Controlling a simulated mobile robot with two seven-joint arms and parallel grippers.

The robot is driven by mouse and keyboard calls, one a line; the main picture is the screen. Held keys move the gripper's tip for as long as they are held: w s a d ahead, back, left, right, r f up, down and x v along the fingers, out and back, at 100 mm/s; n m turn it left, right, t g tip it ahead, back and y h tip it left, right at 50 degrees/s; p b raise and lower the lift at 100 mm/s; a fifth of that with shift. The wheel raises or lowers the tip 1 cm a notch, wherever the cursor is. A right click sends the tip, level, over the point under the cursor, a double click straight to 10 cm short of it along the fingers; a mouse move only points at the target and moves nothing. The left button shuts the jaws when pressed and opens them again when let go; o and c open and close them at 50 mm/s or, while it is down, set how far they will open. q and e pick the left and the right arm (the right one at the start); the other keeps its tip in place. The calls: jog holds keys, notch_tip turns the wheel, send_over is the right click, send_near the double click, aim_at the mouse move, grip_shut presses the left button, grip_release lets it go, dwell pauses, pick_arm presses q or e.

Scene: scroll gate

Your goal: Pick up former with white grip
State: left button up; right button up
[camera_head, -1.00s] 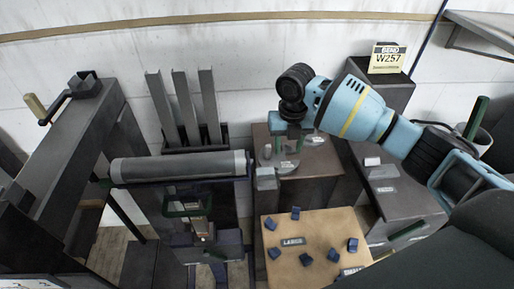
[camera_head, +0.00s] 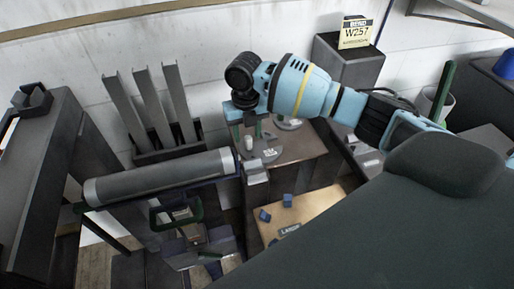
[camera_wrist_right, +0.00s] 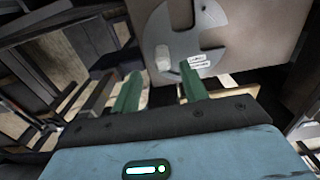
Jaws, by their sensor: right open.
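A grey disc-shaped former with notches (camera_head: 264,155) lies on a brown-topped stand, with an upright white grip (camera_head: 249,143) on it. In the right wrist view the former (camera_wrist_right: 195,25) shows its white grip (camera_wrist_right: 163,57) and a small label. My right gripper (camera_head: 255,125) is above and close to the former in the head view. In the right wrist view its two green fingers (camera_wrist_right: 157,78) are apart and empty, with the white grip just beyond the gap between their tips. I cannot tell whether they touch anything. My left gripper is not in view.
A second grey disc (camera_head: 288,123) lies behind on the same stand (camera_head: 306,147). A grey roller (camera_head: 160,178) and upright channels (camera_head: 150,110) stand left. A wooden board (camera_head: 310,205) with blue blocks is in front. A "W257" sign (camera_head: 356,32) stands behind.

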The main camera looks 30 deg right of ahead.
aim_at(249, 138)
jog(key=shift+s+d+f, duration=0.1)
jog(key=shift+d+f, duration=0.05)
jog(key=shift+f, duration=1.15)
jog(key=shift+d+f, duration=0.1)
jog(key=shift+f, duration=1.15)
grip_shut()
jog(key=shift+r, duration=0.15)
